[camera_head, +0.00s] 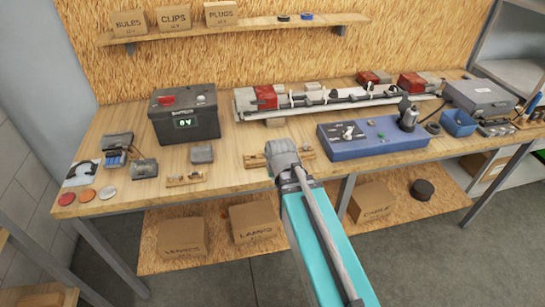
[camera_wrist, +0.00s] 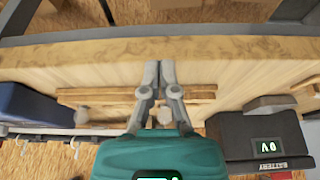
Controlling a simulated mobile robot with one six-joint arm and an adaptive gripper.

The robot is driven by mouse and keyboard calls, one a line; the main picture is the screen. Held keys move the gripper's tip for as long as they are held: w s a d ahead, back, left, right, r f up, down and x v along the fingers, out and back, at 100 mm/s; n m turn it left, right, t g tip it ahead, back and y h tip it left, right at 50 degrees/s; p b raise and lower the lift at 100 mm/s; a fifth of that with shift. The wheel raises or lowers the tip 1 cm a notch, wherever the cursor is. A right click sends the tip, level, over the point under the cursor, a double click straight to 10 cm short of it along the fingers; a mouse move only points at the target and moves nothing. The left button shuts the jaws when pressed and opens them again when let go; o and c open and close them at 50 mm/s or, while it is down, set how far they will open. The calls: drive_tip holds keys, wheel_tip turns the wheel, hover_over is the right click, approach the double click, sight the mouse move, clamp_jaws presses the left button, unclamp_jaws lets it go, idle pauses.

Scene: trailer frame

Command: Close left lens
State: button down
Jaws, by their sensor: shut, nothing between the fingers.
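The trailer light bar (camera_head: 335,102) lies along the back of the bench. At its left end is a lamp with a red lens part (camera_head: 265,97) beside a grey part (camera_head: 244,102). I cannot tell whether this left lens is open or closed. A second red lamp part (camera_head: 411,83) is at the right. My gripper (camera_head: 278,150) is over the front middle of the bench, in front of the light bar and well apart from the left lamp. In the wrist view my gripper (camera_wrist: 160,68) is shut and empty, above a wooden strip (camera_wrist: 200,91) on the bench.
A black battery box (camera_head: 186,117) reading 0V stands left of the light bar. A blue control panel (camera_head: 372,138) is at the right. Loose round discs (camera_head: 87,195) and small parts lie at the left. A shelf (camera_head: 240,28) with boxes hangs above the bench.

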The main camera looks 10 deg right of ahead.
drive_tip(key=s+f+g+b, duration=0.1)
drive_tip(key=s+f+g, duration=0.2)
drive_tip(key=s, duration=0.5)
drive_tip(key=shift+f+g+b, duration=0.35)
drive_tip(key=shift+g+b, duration=0.05)
drive_tip(key=shift+g, duration=0.1)
drive_tip(key=shift+s, duration=0.1)
